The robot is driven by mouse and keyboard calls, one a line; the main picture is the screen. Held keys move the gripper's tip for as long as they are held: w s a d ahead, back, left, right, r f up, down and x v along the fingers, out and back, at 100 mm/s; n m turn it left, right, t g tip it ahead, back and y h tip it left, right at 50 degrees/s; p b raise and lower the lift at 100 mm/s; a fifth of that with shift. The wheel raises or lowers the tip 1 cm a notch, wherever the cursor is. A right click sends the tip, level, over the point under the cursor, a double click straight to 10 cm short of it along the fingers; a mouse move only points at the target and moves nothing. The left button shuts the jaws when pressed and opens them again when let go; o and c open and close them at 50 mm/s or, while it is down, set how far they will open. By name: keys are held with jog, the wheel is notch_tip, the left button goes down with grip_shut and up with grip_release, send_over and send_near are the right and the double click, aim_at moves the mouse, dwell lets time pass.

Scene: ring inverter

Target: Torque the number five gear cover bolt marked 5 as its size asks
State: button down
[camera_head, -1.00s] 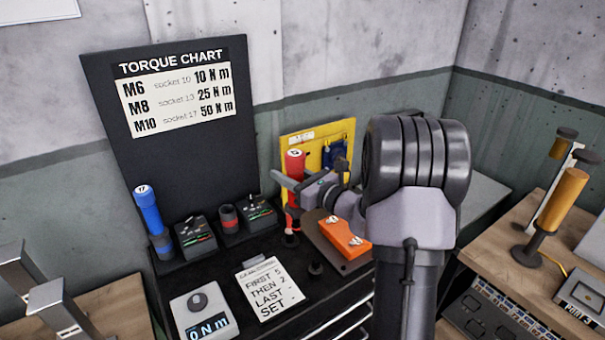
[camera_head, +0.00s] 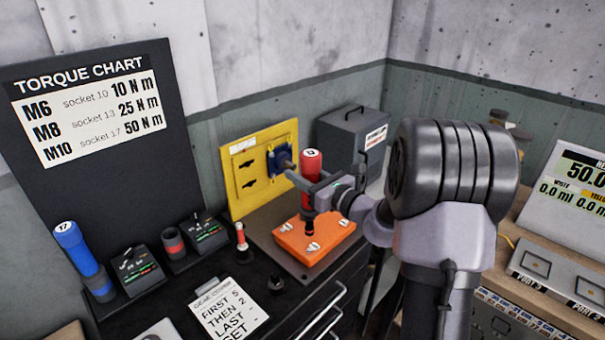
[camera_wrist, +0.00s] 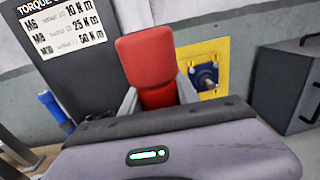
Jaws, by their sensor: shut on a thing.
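My gripper (camera_head: 305,185) is shut on an upright red torque tool (camera_head: 311,166), which has a small white label on top that looks like 13. The red tool also fills the middle of the wrist view (camera_wrist: 152,68), between the fingers. Its dark lower end reaches down over the orange gear cover (camera_head: 291,246); I cannot tell whether it touches a bolt. Several pale marked spots show on the cover, but their numbers are too small to read. The torque chart (camera_head: 90,101) lists M6 10 N m, M8 25 N m and M10 50 N m.
A blue tool marked 17 (camera_head: 73,245) and two small dark boxes (camera_head: 136,270) stand left. A small red tool (camera_head: 240,236) stands beside the cover's tray. A note (camera_head: 229,310) reads first 5, then 2. A yellow panel (camera_head: 244,193) and a grey cabinet (camera_head: 348,140) stand behind.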

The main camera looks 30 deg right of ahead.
jog(key=shift+f+b, duration=2.45)
jog(key=shift+f, duration=0.55)
jog(key=shift+f+b, duration=1)
jog(key=shift+f, duration=0.25)
jog(key=shift+s+r, duration=0.1)
dwell(0.6)
jog(key=shift+r+p, duration=2.1)
jog(key=shift+r, duration=0.45)
jog(key=shift+f, duration=0.15)
